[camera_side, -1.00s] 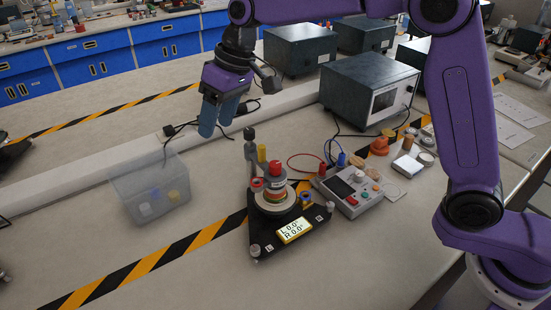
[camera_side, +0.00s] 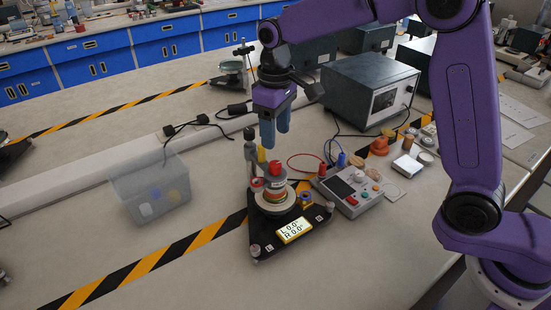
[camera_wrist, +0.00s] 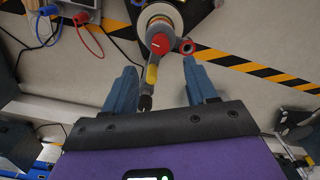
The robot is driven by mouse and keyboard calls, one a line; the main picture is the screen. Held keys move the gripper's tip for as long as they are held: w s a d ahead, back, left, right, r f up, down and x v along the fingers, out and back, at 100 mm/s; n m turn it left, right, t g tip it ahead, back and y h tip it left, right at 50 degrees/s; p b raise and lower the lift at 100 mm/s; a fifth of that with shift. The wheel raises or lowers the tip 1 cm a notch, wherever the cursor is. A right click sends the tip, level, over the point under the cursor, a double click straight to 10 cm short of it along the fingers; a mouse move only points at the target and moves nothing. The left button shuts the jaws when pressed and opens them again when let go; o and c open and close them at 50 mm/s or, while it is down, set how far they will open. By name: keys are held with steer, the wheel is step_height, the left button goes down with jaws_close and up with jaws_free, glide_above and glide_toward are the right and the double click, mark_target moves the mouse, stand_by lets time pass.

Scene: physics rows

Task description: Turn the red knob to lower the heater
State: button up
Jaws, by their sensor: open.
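A red knob (camera_side: 275,169) tops a round stack on a black triangular stand (camera_side: 265,236). The stand's display (camera_side: 294,230) reads L 0.0° and R 0.0°. In the wrist view the red knob (camera_wrist: 160,44) has a white mark and lies ahead of the fingers, near the picture's middle. My gripper (camera_side: 275,138) points down above the stand, its blue fingers apart and empty. It also shows in the wrist view (camera_wrist: 160,75), with one finger on each side of the post and yellow cylinder. I cannot tell which part is the heater.
A yellow cylinder (camera_side: 261,154) and a dark-topped post (camera_side: 249,138) stand close behind the knob. A control box (camera_side: 350,192) with cables is to the right, a translucent bin (camera_side: 150,190) to the left. The front left bench is mostly clear.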

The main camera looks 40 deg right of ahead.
mark_target(275, 164)
step_height(275, 164, down, 8)
steer(key=shift+f, duration=0.25)
steer(key=shift+c, duration=0.3)
steer(key=c, duration=1)
